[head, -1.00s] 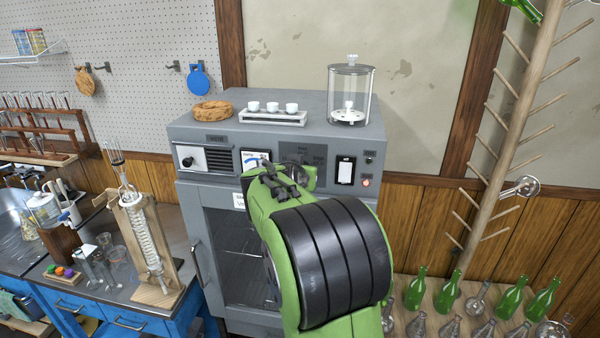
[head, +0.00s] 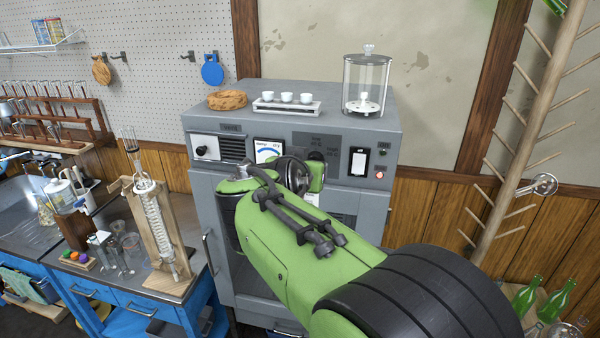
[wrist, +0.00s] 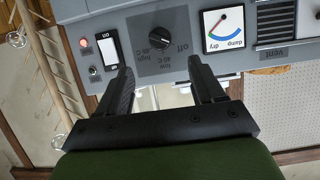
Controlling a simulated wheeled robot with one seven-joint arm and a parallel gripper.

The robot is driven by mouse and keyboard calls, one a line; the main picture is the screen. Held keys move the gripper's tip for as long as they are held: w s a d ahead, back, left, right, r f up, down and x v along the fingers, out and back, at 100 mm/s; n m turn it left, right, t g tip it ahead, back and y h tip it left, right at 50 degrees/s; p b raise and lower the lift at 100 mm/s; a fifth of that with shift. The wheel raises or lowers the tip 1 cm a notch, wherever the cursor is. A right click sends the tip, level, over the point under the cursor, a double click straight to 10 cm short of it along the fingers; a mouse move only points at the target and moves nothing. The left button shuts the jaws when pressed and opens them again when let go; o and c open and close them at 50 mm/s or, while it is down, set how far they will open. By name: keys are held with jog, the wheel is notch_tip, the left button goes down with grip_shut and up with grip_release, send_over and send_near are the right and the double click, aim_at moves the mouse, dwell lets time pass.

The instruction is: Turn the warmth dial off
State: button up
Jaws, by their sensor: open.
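The warmth dial (wrist: 159,40) is a dark round knob on a dark plate of the grey cabinet's front panel. In the head view my arm partly covers the dial's plate (head: 317,141). My gripper (wrist: 159,72) is open and empty, its two black fingers apart and aimed at the panel. The dial shows between the fingertips, which appear short of it, with no contact visible. In the head view the fingers are hidden behind my green arm.
Beside the dial are a white switch (head: 358,162), a lit red lamp (head: 380,175) and a damp-dry gauge (head: 268,151). A glass jar (head: 366,86), a cup tray (head: 287,107) and a cork ring (head: 227,99) stand on the cabinet. A wooden peg rack (head: 530,110) stands right.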

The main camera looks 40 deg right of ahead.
jog(key=shift+v, duration=2.25)
jog(key=shift+a, duration=0.1)
